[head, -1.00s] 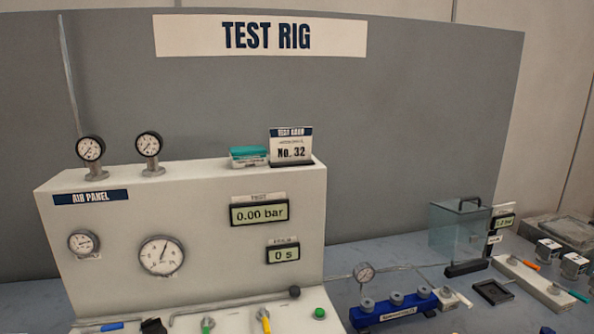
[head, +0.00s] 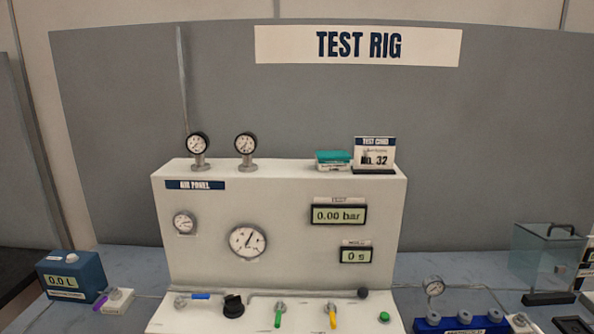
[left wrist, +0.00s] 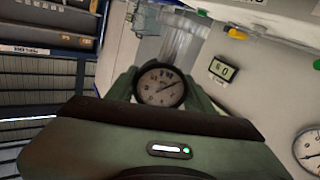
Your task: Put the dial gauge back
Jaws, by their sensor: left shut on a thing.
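A dial gauge (left wrist: 161,86) with a white face and black rim shows in the left wrist view. It sits between the green fingers of my left gripper (left wrist: 163,92), which is shut on it. In the head view neither gripper shows. There, two similar black-rimmed gauges stand upright on top of the air panel (head: 285,225): a left one (head: 198,144) and a right one (head: 245,145).
A teal box (head: 333,157) and a test card (head: 374,151) stand on the panel's top. A blue meter box (head: 72,275) is at the left. Several valve handles line the panel's front.

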